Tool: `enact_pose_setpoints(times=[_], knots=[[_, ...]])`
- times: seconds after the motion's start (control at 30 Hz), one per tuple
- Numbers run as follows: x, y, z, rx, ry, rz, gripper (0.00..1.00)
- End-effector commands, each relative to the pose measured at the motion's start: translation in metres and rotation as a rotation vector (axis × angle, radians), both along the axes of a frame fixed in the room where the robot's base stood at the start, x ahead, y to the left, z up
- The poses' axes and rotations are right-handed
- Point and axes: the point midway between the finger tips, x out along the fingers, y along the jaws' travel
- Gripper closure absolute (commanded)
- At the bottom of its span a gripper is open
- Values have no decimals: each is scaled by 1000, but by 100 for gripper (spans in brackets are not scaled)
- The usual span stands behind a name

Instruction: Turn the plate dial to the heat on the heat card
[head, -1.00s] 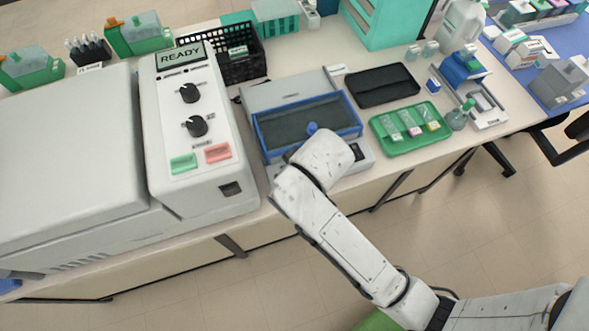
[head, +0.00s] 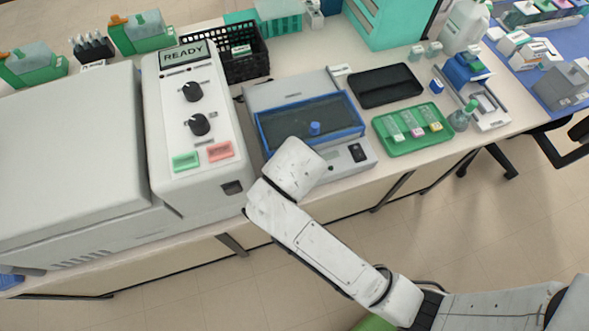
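The plate (head: 358,122) is a grey unit with a blue-framed dark lid (head: 283,122) on its top. A blue knob (head: 315,128) stands on the lid. The unit's front panel shows a small display (head: 331,156) and a black switch (head: 357,152). I cannot make out the plate dial; my arm covers the left part of the front panel. My gripper does not show; my white arm's last visible link ends just in front of the plate. A small white card (head: 340,70) lies behind the plate. I cannot read it or tell whether it is the heat card.
A large machine (head: 190,130) stands left of the plate, with a READY display, two black knobs and green and red buttons. A black tray (head: 385,86) and a green slide tray (head: 444,133) lie to the right. A black basket (head: 257,62) stands behind.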

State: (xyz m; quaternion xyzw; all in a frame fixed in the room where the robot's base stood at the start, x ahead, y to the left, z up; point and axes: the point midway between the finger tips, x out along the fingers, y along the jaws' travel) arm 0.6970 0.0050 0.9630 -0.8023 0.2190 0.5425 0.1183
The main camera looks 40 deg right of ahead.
Motion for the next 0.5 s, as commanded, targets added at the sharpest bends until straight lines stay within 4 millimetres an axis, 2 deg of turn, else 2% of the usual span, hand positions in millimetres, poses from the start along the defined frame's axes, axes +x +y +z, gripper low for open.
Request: enact_pose_setpoints(times=[0.33, 0.37, 0.5], knots=[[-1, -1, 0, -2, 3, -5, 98], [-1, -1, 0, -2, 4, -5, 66], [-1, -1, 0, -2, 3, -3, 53]])
